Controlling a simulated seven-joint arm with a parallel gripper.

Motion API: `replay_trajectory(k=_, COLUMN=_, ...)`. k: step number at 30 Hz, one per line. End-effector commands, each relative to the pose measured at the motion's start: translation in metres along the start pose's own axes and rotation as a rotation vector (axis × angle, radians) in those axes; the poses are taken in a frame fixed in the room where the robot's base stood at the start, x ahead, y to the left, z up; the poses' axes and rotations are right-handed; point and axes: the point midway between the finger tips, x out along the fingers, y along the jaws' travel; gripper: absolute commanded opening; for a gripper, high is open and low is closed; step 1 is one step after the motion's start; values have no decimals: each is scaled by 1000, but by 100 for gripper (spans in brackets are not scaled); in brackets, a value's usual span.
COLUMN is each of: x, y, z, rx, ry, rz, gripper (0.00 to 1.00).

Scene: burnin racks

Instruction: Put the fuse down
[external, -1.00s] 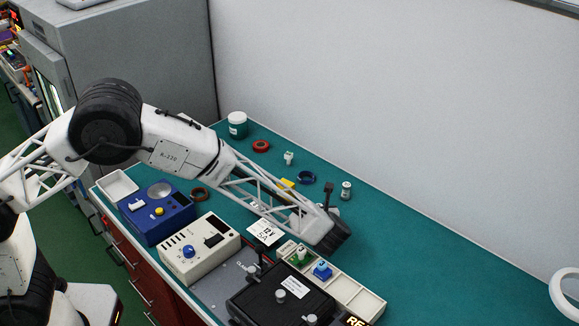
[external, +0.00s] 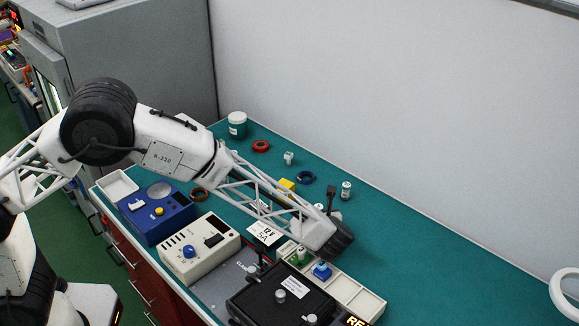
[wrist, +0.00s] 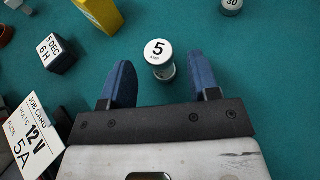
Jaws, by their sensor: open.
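The fuse (wrist: 158,52) is a small silver cylinder with a white top marked 5. In the wrist view it stands upright on the green bench top. My gripper (wrist: 160,66) is open, with one blue finger on each side of the fuse and a visible gap to each finger. The fuse is around the level of the fingertips and not clamped. In the external view a small white top (external: 319,207), probably this fuse, shows just behind my forearm; my fingers are hidden there.
A job card (wrist: 30,138) reads 12V, 5A. A dark block with a white label (wrist: 55,52), a yellow block (wrist: 98,12) and a fuse marked 30 (wrist: 231,5) are nearby. A cream tray (external: 345,288) lies in front. The bench at right is clear.

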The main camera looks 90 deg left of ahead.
Motion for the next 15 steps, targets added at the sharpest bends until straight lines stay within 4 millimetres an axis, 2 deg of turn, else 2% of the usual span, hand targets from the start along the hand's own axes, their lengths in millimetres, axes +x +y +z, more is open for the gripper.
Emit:
replay_trajectory(k=9, x=-53, y=0, z=0, rx=-1, ry=0, rz=-1, gripper=56)
replay_trajectory(k=15, x=-76, y=0, z=0, rx=0, ry=0, rz=-1, gripper=56)
